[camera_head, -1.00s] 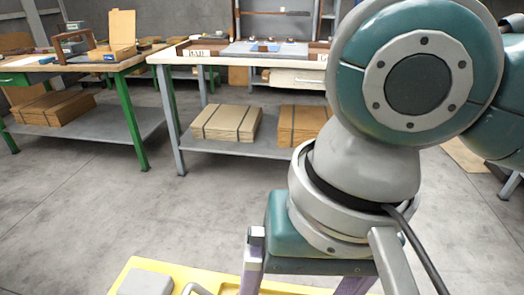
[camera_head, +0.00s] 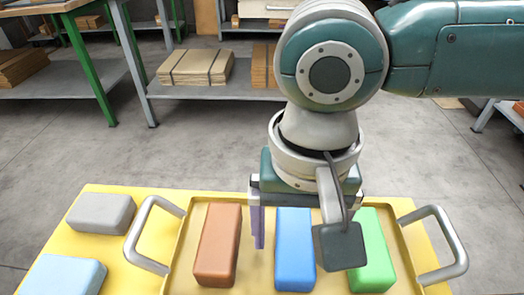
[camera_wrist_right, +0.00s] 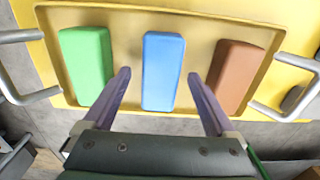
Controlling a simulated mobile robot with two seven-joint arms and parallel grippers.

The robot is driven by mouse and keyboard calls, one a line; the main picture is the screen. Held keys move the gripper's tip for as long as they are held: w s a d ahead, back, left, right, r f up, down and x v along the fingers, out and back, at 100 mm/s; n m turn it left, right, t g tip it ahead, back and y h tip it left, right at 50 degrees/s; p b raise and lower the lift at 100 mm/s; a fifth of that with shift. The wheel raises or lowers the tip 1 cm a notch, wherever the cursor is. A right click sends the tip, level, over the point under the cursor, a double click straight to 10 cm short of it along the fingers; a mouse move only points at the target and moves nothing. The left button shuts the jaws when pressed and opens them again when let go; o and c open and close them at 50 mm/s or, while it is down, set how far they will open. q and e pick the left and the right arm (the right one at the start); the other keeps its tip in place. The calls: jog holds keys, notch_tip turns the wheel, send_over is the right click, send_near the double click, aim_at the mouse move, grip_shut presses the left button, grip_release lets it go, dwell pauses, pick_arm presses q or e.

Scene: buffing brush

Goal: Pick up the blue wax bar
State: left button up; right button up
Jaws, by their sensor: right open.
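The blue wax bar (camera_head: 295,262) lies in the middle of a yellow tray (camera_head: 178,268), between a brown bar (camera_head: 217,245) and a green bar (camera_head: 374,255). In the right wrist view, the blue bar (camera_wrist_right: 162,72) lies between the green bar (camera_wrist_right: 87,65) and the brown bar (camera_wrist_right: 236,75). My right gripper (camera_head: 298,238) is above the tray, open and empty. In the wrist view its two purple fingers (camera_wrist_right: 159,77) are spread to either side of the blue bar's near end. In the head view one finger is hidden behind a dark wrist part. My left gripper is not in view.
The tray has metal handles at its left (camera_head: 150,235) and right (camera_head: 440,243). A grey block (camera_head: 101,213) and a pale blue block (camera_head: 62,275) lie on the yellow surface left of the tray. Workbenches with cardboard stacks (camera_head: 197,68) stand behind, across open floor.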

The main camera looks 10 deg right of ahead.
jog(key=shift+f, duration=0.5)
jog(key=shift+c, duration=0.2)
grip_shut()
